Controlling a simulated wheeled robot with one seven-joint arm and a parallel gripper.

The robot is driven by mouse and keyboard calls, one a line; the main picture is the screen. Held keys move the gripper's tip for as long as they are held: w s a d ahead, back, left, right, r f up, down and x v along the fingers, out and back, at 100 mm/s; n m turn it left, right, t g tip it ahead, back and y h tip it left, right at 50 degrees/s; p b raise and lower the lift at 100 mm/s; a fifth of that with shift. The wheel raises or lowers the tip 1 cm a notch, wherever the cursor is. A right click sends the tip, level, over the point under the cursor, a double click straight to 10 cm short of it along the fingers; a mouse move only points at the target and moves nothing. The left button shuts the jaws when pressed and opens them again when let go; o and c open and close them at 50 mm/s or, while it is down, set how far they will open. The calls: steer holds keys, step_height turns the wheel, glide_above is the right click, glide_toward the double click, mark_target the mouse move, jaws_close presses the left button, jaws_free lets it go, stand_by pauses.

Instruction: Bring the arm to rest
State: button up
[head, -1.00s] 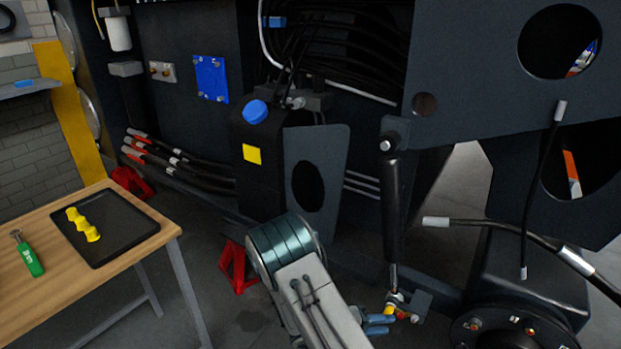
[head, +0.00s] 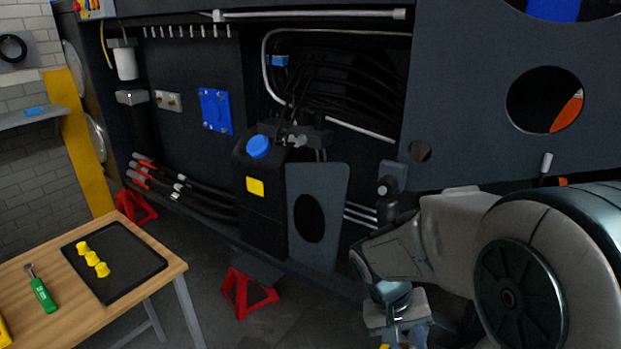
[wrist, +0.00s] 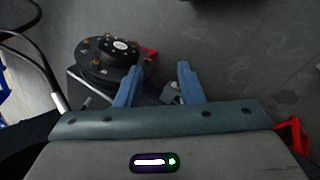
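My gripper (wrist: 158,85) shows in the wrist view with its two blue fingers apart and nothing between them. Beyond the fingers lie the grey floor and a round dark hub with bolts (wrist: 106,58). In the head view my arm fills the lower right, folded in front of the machine. My wrist points down there, and the fingers are mostly cut off by the bottom edge.
The harvester chassis (head: 460,100) stands close behind my arm. A wooden table (head: 60,290) at the lower left holds a black tray (head: 132,285) with yellow caps (head: 92,258) and a green-handled tool (head: 43,294). Red stands (head: 243,292) are on the floor.

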steer(key=s+a+r+t+y+p, duration=0.1)
steer(key=s+r+t+y+p, duration=0.1)
steer(key=r, duration=0.4)
steer(key=s+a+r+n+t+y+p, duration=0.1)
steer(key=s+a+r+t+y, duration=0.1)
steer(key=r, duration=0.4)
steer(key=shift+s+p, duration=0.35)
steer(key=shift+s, duration=0.45)
